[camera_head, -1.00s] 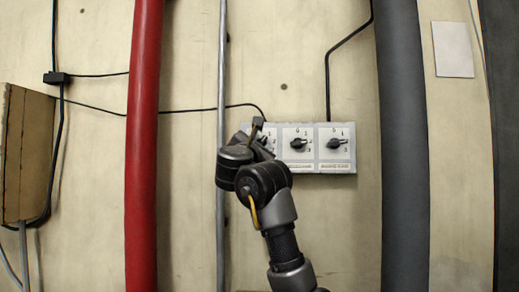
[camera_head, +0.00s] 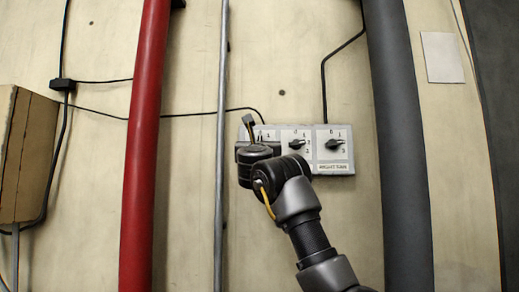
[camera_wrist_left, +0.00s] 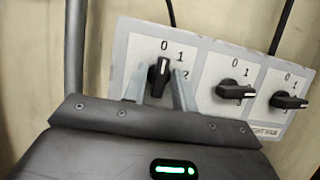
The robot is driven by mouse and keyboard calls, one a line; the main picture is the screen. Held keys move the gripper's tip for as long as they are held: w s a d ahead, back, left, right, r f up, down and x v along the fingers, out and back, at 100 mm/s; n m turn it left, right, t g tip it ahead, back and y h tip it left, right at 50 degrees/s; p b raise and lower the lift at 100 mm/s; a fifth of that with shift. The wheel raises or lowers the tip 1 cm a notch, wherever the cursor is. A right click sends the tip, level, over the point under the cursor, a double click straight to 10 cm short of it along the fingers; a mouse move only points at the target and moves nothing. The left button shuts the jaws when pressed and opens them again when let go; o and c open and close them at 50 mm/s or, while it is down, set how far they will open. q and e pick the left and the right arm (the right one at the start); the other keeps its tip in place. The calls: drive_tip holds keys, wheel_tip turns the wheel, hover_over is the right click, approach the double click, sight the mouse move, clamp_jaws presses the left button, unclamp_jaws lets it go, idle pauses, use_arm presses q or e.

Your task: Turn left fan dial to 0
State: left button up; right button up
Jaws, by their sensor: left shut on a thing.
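The left fan dial (camera_wrist_left: 159,78) is a black knob on the left plate of a wall panel (camera_wrist_left: 125,50). Its upper end points up, at about the 0 mark. My left gripper (camera_wrist_left: 158,92) has one finger on each side of the knob and is shut on it. In the head view my left wrist hides this dial and the fingertips. The middle dial (camera_head: 297,144) and the right dial (camera_head: 334,144) lie roughly level, apart from the gripper. My right gripper is not in view.
A thin grey pipe (camera_head: 222,100) runs vertically just left of the panel, close to my wrist. A thick red pipe (camera_head: 146,130) stands further left and a thick grey pipe (camera_head: 397,120) right of the panel. A brown box (camera_head: 25,155) is at far left.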

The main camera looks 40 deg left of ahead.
use_arm(q)
drive_tip(key=shift+r+y, duration=0.1)
drive_tip(key=shift+y, duration=0.2)
drive_tip(key=o, duration=0.6)
drive_tip(key=shift+o, duration=0.2)
drive_tip(key=b+v, duration=0.6)
drive_tip(key=v, duration=0.4)
drive_tip(key=shift+s+d+b, duration=0.2)
drive_tip(key=shift+s+b, duration=0.1)
drive_tip(key=shift+d, duration=0.1)
